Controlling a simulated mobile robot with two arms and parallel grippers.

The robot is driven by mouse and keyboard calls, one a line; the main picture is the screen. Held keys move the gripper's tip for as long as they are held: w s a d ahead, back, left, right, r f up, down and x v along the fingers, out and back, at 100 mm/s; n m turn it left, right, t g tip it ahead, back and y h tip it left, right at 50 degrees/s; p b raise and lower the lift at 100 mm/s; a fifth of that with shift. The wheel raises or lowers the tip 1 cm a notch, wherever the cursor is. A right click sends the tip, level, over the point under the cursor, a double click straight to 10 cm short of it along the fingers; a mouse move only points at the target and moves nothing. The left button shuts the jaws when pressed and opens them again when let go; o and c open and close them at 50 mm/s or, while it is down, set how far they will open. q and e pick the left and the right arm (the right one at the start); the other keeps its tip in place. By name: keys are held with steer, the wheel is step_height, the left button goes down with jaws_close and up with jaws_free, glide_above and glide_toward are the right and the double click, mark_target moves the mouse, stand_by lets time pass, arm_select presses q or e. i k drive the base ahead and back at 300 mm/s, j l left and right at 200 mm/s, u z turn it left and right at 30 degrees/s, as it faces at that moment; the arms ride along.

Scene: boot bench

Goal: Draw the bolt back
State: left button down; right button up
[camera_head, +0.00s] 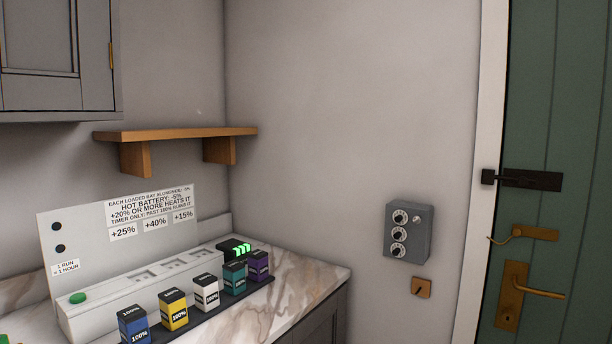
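A dark bolt (530,180) is mounted on the green door (585,120) at the right of the head view. Its left end reaches a small black keeper (488,177) on the white door frame (492,70), so the bolt appears to span the gap between door and frame. Neither of my grippers is in view, and nothing touches the bolt.
Below the bolt are a brass latch (535,233) and a brass lever handle (540,293). A grey dial box (408,232) hangs on the wall. A marble counter (310,285) with a charger (140,290) and several batteries stands left, under a wooden shelf (180,134).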

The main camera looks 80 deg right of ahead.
mark_target(522, 181)
steer(key=z, duration=3.55)
